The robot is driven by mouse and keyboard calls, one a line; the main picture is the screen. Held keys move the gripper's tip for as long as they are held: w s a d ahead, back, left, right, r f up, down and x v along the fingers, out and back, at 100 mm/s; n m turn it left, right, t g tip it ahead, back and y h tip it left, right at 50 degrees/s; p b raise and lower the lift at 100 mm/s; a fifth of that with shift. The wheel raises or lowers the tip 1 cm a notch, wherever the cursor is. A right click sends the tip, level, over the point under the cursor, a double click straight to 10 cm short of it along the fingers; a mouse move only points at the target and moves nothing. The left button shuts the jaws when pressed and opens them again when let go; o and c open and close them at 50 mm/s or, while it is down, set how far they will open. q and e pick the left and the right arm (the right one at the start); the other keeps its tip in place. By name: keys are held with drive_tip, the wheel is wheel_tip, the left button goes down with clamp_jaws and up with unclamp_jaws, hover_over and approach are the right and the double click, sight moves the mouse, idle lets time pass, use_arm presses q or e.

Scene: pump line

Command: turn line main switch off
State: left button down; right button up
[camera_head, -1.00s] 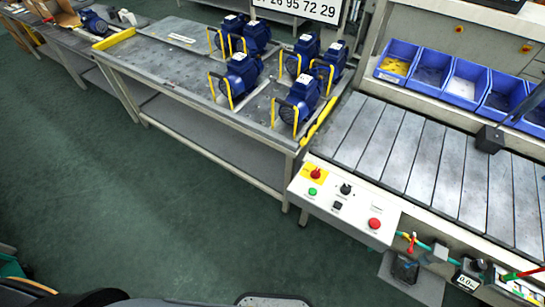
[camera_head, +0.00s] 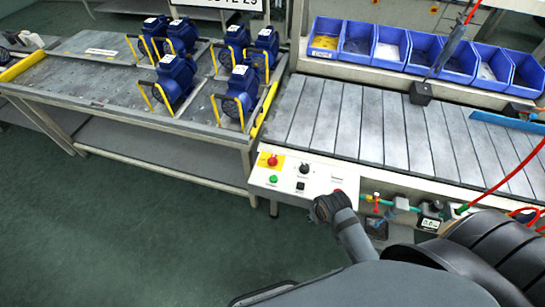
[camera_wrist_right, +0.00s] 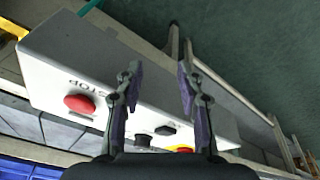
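The line main switch, a red rotary knob on a yellow plate (camera_head: 272,160), is at the upper left of the white control panel (camera_head: 318,172). In the right wrist view only a bit of its red and yellow (camera_wrist_right: 184,150) shows, low beside a finger, the rest hidden. I cannot tell its setting surely. My right gripper (camera_head: 324,207) is over the panel's front right part, apart from the switch. Its two fingers (camera_wrist_right: 158,75) stand wide apart with nothing between them. My left gripper is not in view.
The panel also has a green button (camera_head: 273,179), a black selector (camera_head: 304,169), a black button (camera_head: 300,186) and a red STOP button (camera_wrist_right: 80,103). Blue pumps (camera_head: 176,77) stand on the left table. Slatted conveyor (camera_head: 385,125) and blue bins (camera_head: 390,45) lie behind. A red hose (camera_head: 515,170) hangs right.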

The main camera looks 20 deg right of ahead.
sight(273, 158)
drive_tip(key=w+r+m, duration=0.1)
drive_tip(key=w+r, duration=0.1)
drive_tip(key=w, duration=0.2)
drive_tip(key=w+a+r+m, duration=0.1)
drive_tip(key=w, duration=0.3)
drive_tip(key=w+a+r+m+g, duration=0.1)
drive_tip(key=w+r+m, duration=0.1)
drive_tip(key=w, duration=0.1)
drive_tip(key=shift+w+r, duration=0.35)
drive_tip(key=shift+w, duration=0.05)
drive_tip(key=w+a+r+m+g, duration=0.1)
drive_tip(key=w+a+r+m, duration=0.1)
drive_tip(key=w+a+r, duration=0.3)
drive_tip(key=w+a+r+m+g, duration=0.1)
drive_tip(key=w+r, duration=0.3)
drive_tip(key=w, duration=0.4)
drive_tip(key=shift+y, duration=0.4)
wheel_tip(273, 158, down, 11)
drive_tip(key=shift+d+r, duration=0.1)
drive_tip(key=shift+r, duration=0.05)
clamp_jaws()
